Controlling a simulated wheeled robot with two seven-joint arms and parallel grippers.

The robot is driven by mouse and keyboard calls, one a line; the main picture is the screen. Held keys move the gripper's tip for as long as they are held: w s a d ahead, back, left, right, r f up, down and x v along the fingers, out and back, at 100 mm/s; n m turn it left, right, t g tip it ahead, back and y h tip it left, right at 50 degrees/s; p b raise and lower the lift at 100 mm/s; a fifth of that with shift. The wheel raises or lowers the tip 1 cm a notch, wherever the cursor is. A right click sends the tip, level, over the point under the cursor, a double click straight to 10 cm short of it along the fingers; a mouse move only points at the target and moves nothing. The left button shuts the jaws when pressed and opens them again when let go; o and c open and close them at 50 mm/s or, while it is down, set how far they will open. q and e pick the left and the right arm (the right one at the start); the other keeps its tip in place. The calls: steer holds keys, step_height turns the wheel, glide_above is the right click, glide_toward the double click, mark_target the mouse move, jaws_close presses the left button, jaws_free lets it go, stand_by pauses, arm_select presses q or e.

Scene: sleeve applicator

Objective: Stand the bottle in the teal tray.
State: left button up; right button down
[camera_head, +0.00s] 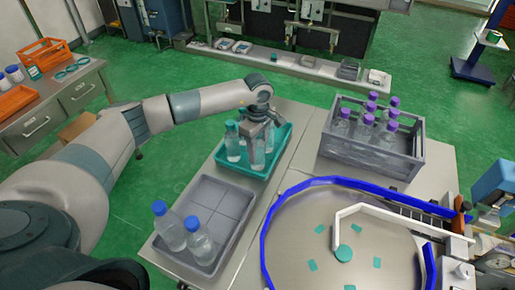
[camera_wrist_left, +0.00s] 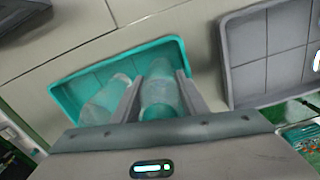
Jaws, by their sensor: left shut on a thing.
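My left gripper (camera_head: 257,142) is over the teal tray (camera_head: 284,146) and points down. It is shut on a clear bottle (camera_head: 269,138), which looks upright inside the tray's outline; I cannot tell if its base touches the floor. In the left wrist view the held bottle (camera_wrist_left: 160,92) sits between the two fingers, with its teal cap close to the palm. Another clear bottle with a teal cap (camera_head: 232,145) stands in the tray to the left of the gripper, and it also shows in the left wrist view (camera_wrist_left: 106,98). My right gripper is out of view.
A grey divided tray (camera_head: 222,197) with two blue-capped bottles (camera_head: 170,228) lies nearer. A grey crate (camera_head: 370,158) of several purple-capped bottles stands to the right. A round table with a blue rail (camera_head: 265,240) is at front right.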

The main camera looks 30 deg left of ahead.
arm_select(q)
steer(key=shift+f, duration=0.15)
steer(key=o, duration=1.2)
steer(key=shift+o, duration=0.2)
steer(key=shift+r, duration=0.25)
steer(key=shift+r+b, duration=0.2)
steer(key=shift+b, duration=0.15)
step_height(320, 180, up, 10)
steer(key=b, duration=0.4)
steer(key=shift+r+b, duration=0.15)
steer(key=shift+b, duration=0.25)
steer(key=shift+r, duration=0.6)
